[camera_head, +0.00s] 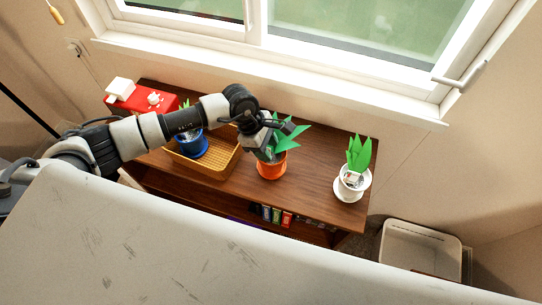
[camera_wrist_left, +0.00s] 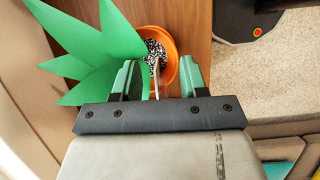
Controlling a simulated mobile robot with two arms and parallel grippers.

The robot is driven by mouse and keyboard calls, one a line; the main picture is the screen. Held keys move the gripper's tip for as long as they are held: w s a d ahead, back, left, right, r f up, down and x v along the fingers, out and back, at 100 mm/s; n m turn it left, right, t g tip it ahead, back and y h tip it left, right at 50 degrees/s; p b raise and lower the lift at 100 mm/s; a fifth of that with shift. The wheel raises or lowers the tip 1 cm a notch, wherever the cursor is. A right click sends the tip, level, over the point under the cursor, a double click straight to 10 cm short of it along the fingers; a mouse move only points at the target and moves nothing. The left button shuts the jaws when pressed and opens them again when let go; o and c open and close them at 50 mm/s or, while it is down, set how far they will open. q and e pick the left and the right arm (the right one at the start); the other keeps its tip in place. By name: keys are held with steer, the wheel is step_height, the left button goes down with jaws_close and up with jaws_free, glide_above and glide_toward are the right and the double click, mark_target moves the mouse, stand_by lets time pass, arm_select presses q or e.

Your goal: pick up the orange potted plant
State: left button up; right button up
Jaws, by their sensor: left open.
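The orange pot (camera_head: 271,168) with pointed green leaves (camera_head: 289,138) stands upright on the brown wooden shelf top. My left gripper (camera_head: 266,143) is over it, partly hiding the plant. In the left wrist view the open fingers (camera_wrist_left: 160,77) lie on either side of the near part of the orange pot (camera_wrist_left: 171,44), with the speckled soil and a pale stem or tag between them. The green leaves (camera_wrist_left: 93,45) spread to the left, partly behind the left finger. I cannot tell whether the fingers touch the pot. My right gripper is not in view.
A yellow woven tray (camera_head: 223,165) holding a blue pot (camera_head: 191,147) is left of the orange pot. A white potted plant (camera_head: 350,184) stands near the right end. A red box (camera_head: 143,100) is at the far left. The window sill (camera_head: 270,80) runs behind.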

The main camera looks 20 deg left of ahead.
arm_select(q)
steer(key=shift+d+f, duration=0.25)
steer(key=shift+f, duration=0.3)
jaws_close()
steer(key=shift+r, duration=0.2)
